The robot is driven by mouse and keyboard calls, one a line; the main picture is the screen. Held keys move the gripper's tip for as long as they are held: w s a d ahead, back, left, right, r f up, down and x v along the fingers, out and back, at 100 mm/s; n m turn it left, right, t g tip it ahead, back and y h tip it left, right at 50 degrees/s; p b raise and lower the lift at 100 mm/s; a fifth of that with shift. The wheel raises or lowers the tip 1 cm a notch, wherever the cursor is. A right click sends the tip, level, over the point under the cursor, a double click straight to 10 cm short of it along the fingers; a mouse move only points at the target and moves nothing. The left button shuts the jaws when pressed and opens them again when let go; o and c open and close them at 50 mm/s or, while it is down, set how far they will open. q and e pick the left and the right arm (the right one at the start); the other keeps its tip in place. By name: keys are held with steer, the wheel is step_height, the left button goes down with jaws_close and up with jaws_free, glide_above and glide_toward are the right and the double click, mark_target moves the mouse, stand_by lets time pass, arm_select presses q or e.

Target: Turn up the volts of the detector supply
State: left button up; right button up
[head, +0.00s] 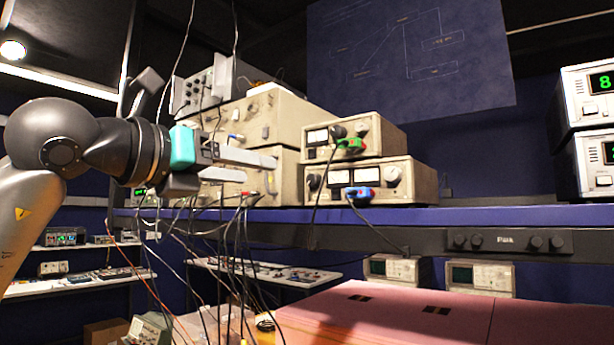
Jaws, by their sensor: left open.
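Two beige supply units are stacked on the blue shelf, and I cannot read which is the detector supply. My right gripper is not in view.
Larger beige instruments (285,113) stand behind my gripper. Units with green digits (600,82) are at the far right. Dark cables (240,240) hang below my gripper. The blue shelf (490,215) is bare right of the supplies. Pink foam blocks (390,315) lie below.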

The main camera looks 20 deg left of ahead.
arm_select(q)
steer(key=p, duration=0.6)
glide_toward(310, 180)
steer(key=x, duration=0.7)
steer(key=shift+d+r, duration=0.15)
steer(key=shift+w+d+y, duration=0.1)
steer(key=shift+w+y, duration=0.2)
steer(key=shift+w, duration=0.1)
jaws_close()
